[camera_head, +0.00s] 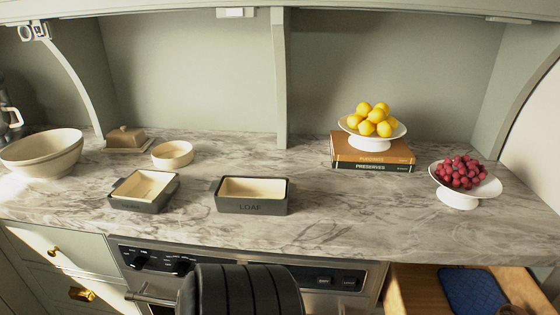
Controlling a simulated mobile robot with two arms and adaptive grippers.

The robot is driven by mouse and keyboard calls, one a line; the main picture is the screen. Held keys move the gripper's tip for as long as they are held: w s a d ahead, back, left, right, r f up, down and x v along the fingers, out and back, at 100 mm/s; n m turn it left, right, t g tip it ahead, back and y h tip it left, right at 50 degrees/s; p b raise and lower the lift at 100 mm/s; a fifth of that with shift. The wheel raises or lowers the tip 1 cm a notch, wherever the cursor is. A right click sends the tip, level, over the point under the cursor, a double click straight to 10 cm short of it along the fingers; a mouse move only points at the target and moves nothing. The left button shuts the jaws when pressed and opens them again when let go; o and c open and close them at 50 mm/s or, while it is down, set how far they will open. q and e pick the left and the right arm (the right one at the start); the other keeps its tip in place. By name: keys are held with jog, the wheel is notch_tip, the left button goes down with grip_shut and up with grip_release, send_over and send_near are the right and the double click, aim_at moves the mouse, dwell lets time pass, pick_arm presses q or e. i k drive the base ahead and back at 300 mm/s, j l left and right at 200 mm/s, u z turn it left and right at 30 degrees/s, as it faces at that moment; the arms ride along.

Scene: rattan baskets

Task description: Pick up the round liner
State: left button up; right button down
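I cannot pick out a thing that is clearly a round liner. A blue quilted cloth-like piece (473,291) with rounded corners lies in the wooden open space at the lower right, partly cut off by the picture's bottom edge. A small round cream dish (172,157) stands on the marble counter at the left, behind the two dark baking dishes. Neither of my grippers can be made out in the head view.
The marble counter (330,215) also holds nested cream bowls (42,155), a butter dish (125,139), a square baker (142,200), a loaf dish (250,206), books (372,164) under a lemon stand (368,143), and a red-fruit stand (458,199). The counter's front centre-right is clear.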

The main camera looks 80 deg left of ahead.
aim_at(170, 155)
jog(key=u, duration=3.15)
jog(key=j+z, duration=0.2)
jog(key=z, duration=0.25)
jog(key=j+z, duration=0.15)
jog(key=z, duration=0.25)
jog(key=j+z, duration=0.15)
jog(key=z, duration=0.3)
jog(key=k+j+z, duration=0.15)
jog(key=z, duration=0.25)
